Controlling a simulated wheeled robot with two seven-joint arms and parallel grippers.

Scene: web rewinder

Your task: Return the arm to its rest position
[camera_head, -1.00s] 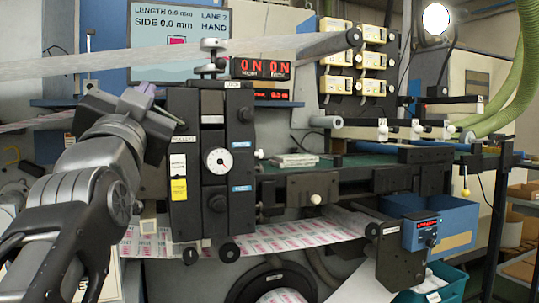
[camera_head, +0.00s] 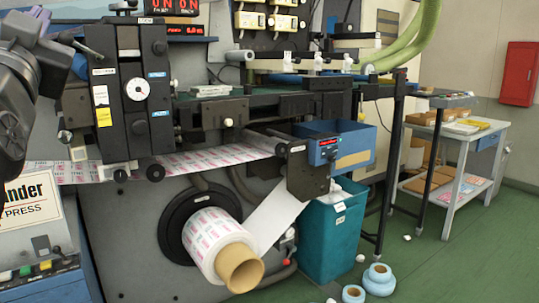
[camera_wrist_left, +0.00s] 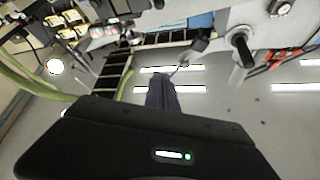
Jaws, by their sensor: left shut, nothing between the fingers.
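My left arm comes in at the left edge of the head view. Its dark grey left gripper (camera_head: 42,42) is at the upper left, partly cut off by the frame, in front of the left side of the rewinder's black dial unit (camera_head: 137,120). In the left wrist view, the black gripper body fills the bottom and the narrow dark fingers of the left gripper (camera_wrist_left: 163,92) show together, with nothing held between them. Beyond them are the ceiling lights and parts of the machine. My right gripper is in neither view.
A printed roll (camera_head: 215,240) on a cardboard core sticks out low on the machine. A teal bin (camera_head: 332,240) and light blue rolls (camera_head: 379,279) stand on the green floor. A grey table (camera_head: 455,140) is at the right.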

